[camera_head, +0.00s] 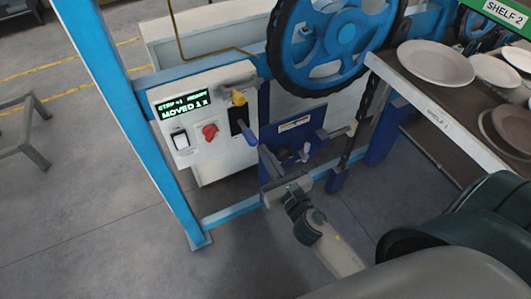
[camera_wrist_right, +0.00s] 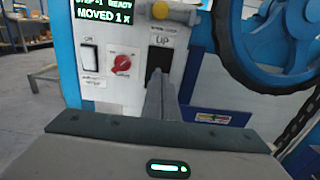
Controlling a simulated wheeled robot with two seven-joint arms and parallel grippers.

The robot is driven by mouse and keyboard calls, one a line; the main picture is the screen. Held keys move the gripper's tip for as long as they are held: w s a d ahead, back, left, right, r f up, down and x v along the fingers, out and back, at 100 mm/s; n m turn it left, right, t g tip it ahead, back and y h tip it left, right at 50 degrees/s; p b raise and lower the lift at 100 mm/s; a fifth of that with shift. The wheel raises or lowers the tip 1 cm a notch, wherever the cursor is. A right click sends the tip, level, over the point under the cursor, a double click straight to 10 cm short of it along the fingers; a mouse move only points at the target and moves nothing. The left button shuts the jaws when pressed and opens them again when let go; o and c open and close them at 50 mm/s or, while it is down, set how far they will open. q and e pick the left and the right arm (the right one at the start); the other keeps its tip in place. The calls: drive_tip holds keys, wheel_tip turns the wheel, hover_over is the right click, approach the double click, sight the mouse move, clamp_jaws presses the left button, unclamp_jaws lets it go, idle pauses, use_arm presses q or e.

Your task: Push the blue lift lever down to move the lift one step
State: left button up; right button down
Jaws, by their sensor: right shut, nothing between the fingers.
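The blue lift lever (camera_head: 248,134) sticks out of a black slot on the white control panel (camera_head: 222,146), angled down to the right. My right gripper (camera_head: 264,152) is shut and empty, with its fingertips just below and beside the lever's end. I cannot tell whether they touch it. In the right wrist view the shut fingers (camera_wrist_right: 160,95) stand in front of the black slot (camera_wrist_right: 160,58), and the lever cannot be made out behind them. The panel's display (camera_head: 182,105) reads "MOVED 1 x". My left gripper is out of view.
A yellow knob (camera_head: 238,97) sits above the slot. A red rotary switch (camera_head: 210,132) and a white rocker switch (camera_head: 180,139) are left of it. A large blue-hubbed wheel (camera_head: 340,38) is above right. A shelf with plates (camera_head: 435,62) stands at the right.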

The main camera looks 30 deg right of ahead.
sight(250, 134)
drive_tip(key=shift+w, duration=0.1)
drive_tip(key=shift+w+p, duration=0.5)
drive_tip(key=shift+w, duration=4.6)
drive_tip(key=shift+f, duration=0.2)
